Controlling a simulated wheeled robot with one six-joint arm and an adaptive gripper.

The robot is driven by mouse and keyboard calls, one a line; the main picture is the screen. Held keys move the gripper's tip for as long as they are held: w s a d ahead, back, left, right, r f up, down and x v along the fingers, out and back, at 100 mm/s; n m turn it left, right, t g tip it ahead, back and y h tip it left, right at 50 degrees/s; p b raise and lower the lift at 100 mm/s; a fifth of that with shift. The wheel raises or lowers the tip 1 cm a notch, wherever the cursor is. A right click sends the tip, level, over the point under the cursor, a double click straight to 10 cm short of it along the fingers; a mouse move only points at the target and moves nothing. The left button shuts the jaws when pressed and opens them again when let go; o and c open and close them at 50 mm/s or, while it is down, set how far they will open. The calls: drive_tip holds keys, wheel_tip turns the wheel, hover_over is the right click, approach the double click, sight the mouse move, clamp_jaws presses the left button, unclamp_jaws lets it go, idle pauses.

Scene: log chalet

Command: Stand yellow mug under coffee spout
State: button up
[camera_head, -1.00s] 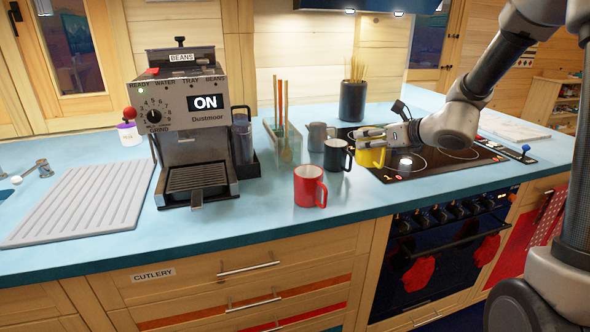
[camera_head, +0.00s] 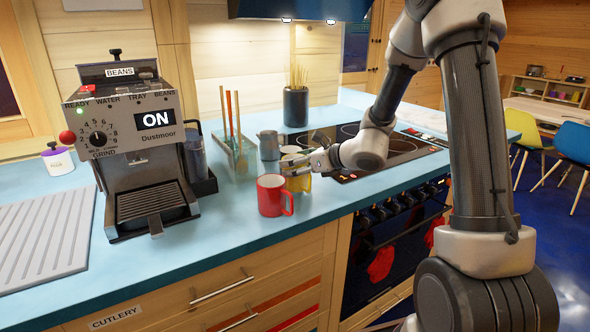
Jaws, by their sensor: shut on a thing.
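The yellow mug (camera_head: 299,182) is upright at my gripper (camera_head: 297,167), which is shut on it, just behind and right of the red mug. The fingers cover part of the mug, and I cannot tell whether its base touches the counter. The coffee machine (camera_head: 130,131) stands at the left, its display reading ON. Its drip tray (camera_head: 150,204) is empty. The spout is shaded under the machine's head and hard to make out.
The red mug (camera_head: 270,196) stands near the counter's front edge, between the coffee machine and my gripper. A grey jug (camera_head: 268,146) and a glass holder with sticks (camera_head: 236,158) stand behind. The blue counter (camera_head: 228,212) is clear between drip tray and red mug.

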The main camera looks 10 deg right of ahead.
drive_tip(key=shift+f, duration=0.8)
drive_tip(key=shift+f, duration=0.15)
drive_tip(key=o, duration=1.2)
